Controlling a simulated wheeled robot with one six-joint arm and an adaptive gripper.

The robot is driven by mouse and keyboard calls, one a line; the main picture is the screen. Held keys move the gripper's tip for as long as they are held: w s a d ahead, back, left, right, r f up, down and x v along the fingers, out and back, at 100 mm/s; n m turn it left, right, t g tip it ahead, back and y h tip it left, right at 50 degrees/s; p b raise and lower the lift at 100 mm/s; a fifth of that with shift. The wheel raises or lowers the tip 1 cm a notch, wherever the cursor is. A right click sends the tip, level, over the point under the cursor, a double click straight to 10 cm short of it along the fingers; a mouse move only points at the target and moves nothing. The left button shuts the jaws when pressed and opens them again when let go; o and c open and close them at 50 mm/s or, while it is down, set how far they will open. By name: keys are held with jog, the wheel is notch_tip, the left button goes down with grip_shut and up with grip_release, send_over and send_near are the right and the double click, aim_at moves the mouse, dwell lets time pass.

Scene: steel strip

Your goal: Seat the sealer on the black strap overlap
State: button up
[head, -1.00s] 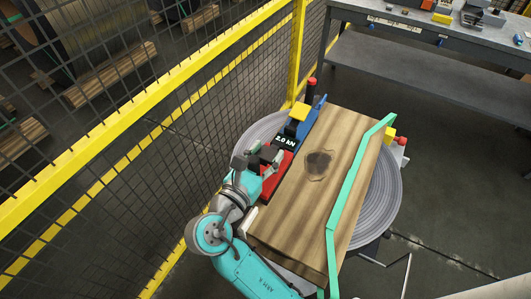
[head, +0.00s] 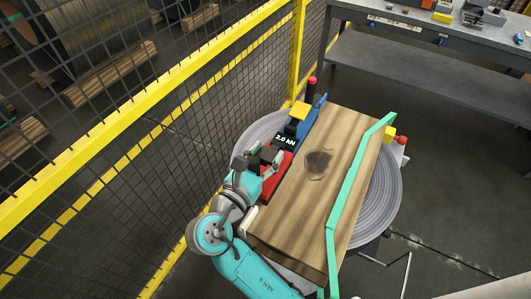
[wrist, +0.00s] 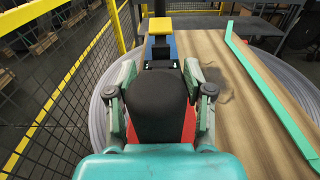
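The sealer is a red body (head: 277,177) with a rounded black grip (wrist: 157,104), beside the long side of the wooden block. My gripper (wrist: 160,95) has a finger on each side of the black grip and appears closed on it. In the head view my gripper (head: 262,168) is at the block's left side, just in front of a blue tool with a display reading 2.0 kN (head: 287,138). The black strap and its overlap cannot be made out; the sealer and gripper cover that area. Whether the sealer touches the strap cannot be told.
The wooden block (head: 300,215) lies on a grey round coil (head: 386,205). A green strap (head: 350,185) runs along its right side. A yellow-framed mesh fence (head: 120,137) stands close on the left. A grey workbench (head: 400,25) stands at the back.

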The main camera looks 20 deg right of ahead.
jog(key=o, duration=0.5)
jog(key=v, duration=1.2)
jog(key=shift+s, duration=0.1)
